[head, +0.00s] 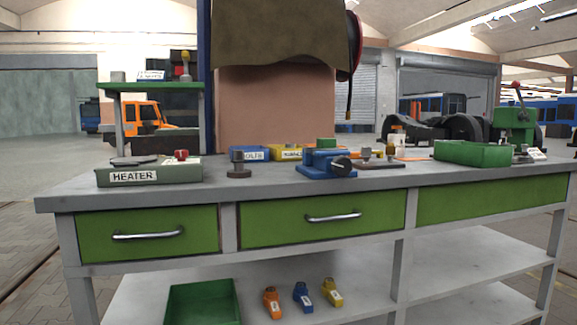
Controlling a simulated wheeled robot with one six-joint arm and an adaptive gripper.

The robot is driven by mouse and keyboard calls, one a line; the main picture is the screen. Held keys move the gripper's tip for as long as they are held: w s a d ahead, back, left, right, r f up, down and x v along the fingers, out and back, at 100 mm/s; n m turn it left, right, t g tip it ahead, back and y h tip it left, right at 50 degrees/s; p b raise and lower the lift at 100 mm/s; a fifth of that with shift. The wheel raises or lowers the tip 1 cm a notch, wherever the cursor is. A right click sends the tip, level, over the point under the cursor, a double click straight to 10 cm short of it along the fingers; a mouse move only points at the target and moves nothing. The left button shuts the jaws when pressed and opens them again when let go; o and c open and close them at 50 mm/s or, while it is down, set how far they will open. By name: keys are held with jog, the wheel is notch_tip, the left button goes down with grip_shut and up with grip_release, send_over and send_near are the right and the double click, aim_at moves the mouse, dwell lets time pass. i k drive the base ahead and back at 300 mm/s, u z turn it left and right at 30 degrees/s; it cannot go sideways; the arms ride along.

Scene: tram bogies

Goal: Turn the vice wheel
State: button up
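A blue vice (318,164) stands on the grey workbench (225,188), near the middle of its top. A dark round wheel (342,166) sits on the vice's right front side. A green block shows at the top of the vice, either on it or just behind it; I cannot tell which. My gripper is not in this view, so its distance from the wheel does not show.
A box labelled HEATER (150,173) stands at the bench's left end, and a green tray (473,153) at its right. A dark stand (239,165) is left of the vice. Drawers with handles line the front. A green bin (203,303) lies on the lower shelf.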

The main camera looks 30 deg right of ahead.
aim_at(341, 166)
jog(key=z, duration=0.95)
jog(key=k, duration=0.2)
jog(key=z, duration=0.05)
